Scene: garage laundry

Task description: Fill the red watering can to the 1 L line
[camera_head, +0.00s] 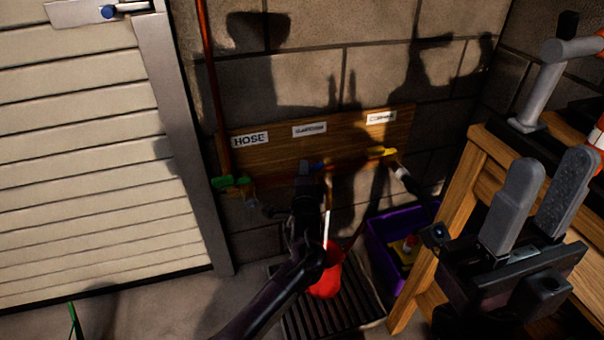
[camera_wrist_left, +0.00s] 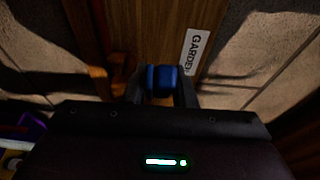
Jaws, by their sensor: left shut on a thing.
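The red watering can (camera_head: 328,276) stands on the dark slatted grate (camera_head: 345,317) below the taps, partly hidden by my left arm. Its 1 L line and water level cannot be made out. A pale vertical streak, possibly water, runs above the can. My left gripper (camera_head: 304,170) is shut on the blue tap handle (camera_head: 320,166). The left wrist view shows the handle (camera_wrist_left: 162,78) between both fingers (camera_wrist_left: 162,88), beside the GARDEN label (camera_wrist_left: 194,52). My right gripper (camera_head: 551,168) is open and empty at the right, its fingers pointing up.
A wooden board (camera_head: 345,140) carries a green-handled tap (camera_head: 230,182) under HOSE and a yellow-handled tap (camera_head: 385,153) at the right. A purple crate (camera_head: 377,247) stands right of the grate. A wooden bench (camera_head: 453,215) fills the right side, near my right gripper.

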